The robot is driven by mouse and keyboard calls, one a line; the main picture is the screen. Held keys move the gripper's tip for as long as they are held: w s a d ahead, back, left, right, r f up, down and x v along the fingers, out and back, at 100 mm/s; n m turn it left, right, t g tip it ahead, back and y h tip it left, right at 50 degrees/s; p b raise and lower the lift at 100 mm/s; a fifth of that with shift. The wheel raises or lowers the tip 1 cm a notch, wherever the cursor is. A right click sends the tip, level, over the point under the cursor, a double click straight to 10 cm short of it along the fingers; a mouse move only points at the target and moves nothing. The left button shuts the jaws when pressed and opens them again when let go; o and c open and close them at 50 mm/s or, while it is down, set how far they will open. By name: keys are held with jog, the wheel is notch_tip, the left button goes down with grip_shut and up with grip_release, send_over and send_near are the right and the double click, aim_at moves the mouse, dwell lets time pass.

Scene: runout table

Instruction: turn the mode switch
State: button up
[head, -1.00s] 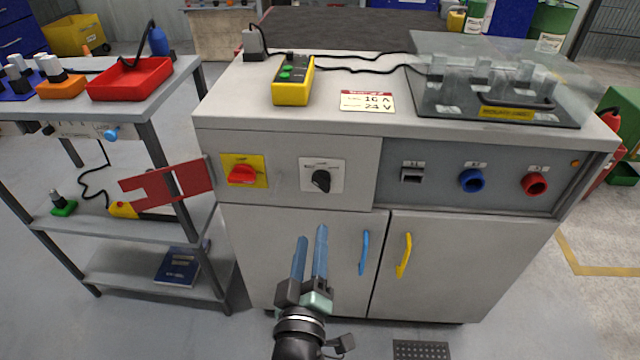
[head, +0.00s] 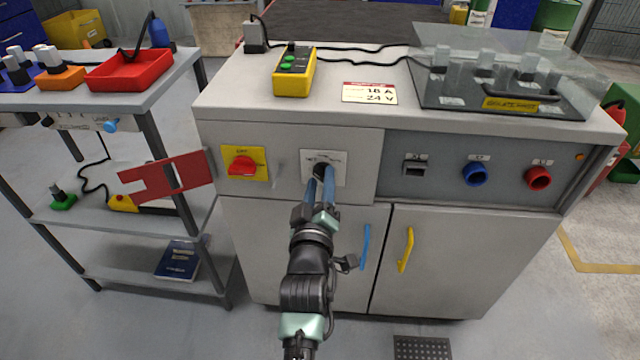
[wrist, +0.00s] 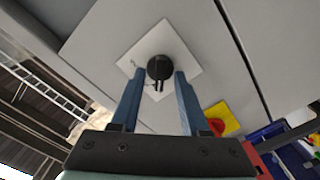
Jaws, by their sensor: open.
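The mode switch is a black rotary knob on a white square plate (head: 338,168) on the front of the grey cabinet, right of the red switch.
A red switch on a yellow plate (head: 243,163) sits just left. Blue (head: 475,174) and red (head: 538,178) sockets are on the right panel. Blue (head: 366,247) and yellow (head: 405,250) door handles lie below. A red bracket (head: 165,177) stands out at left.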

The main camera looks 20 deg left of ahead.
grip_shut()
jog(key=shift+m, duration=0.3)
dwell(0.3)
jog(key=m+b, duration=0.1)
jog(key=m, duration=0.2)
jog(key=shift+m+b, duration=0.3)
jog(key=shift+m, duration=2.2)
grip_release()
